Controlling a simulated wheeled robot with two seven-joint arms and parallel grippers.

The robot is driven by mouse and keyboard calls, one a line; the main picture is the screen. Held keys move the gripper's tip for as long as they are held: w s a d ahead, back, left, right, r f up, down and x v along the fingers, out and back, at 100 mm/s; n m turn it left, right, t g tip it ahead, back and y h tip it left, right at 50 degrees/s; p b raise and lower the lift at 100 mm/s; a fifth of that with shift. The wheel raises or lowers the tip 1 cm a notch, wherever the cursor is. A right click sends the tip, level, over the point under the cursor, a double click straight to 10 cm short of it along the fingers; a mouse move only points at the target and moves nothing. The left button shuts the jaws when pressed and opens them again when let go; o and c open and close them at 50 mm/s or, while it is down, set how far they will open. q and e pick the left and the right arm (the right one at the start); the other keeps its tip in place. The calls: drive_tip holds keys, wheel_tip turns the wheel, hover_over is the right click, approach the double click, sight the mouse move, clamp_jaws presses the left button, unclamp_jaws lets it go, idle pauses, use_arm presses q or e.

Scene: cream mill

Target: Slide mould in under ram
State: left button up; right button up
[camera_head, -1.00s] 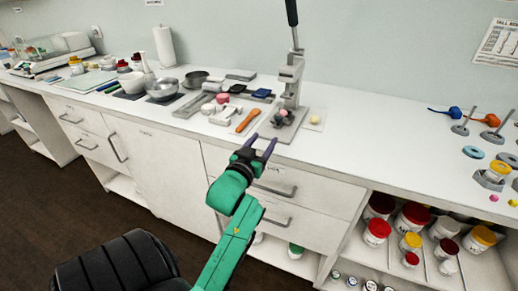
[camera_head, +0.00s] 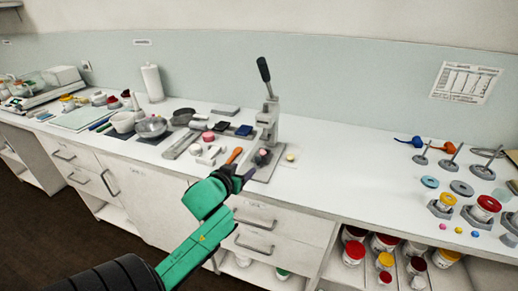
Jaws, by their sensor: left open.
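The lever press (camera_head: 268,118) stands on the bench, its black-handled lever (camera_head: 263,69) raised and leaning up to the left. A small dark grey piece with a pinkish top, seemingly the mould (camera_head: 262,157), sits on the press's base plate (camera_head: 267,173) at the front foot of the column. I cannot tell how far it is under the ram. My left gripper (camera_head: 246,176) is open at the bench's front edge, just in front and left of the mould. My right gripper is not in view.
An orange-handled tool (camera_head: 234,156) lies just left of the press, beside pale blocks and a pink round piece (camera_head: 208,136). A metal bowl (camera_head: 151,127) stands farther left. A small yellowish piece (camera_head: 291,158) lies right of the press, with clear bench beyond.

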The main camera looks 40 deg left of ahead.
sight(257, 159)
use_arm(q)
drive_tip(key=x, duration=1.3)
drive_tip(key=shift+w+a+f, duration=0.1)
drive_tip(key=shift+a+f, duration=0.05)
drive_tip(key=shift+a, duration=0.1)
drive_tip(key=shift+w+a+f, duration=0.2)
drive_tip(key=shift+w+f, duration=0.05)
drive_tip(key=shift+w, duration=0.2)
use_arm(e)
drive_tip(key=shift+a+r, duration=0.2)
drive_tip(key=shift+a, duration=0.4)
use_arm(q)
drive_tip(key=shift+c, duration=1.2)
clamp_jaws()
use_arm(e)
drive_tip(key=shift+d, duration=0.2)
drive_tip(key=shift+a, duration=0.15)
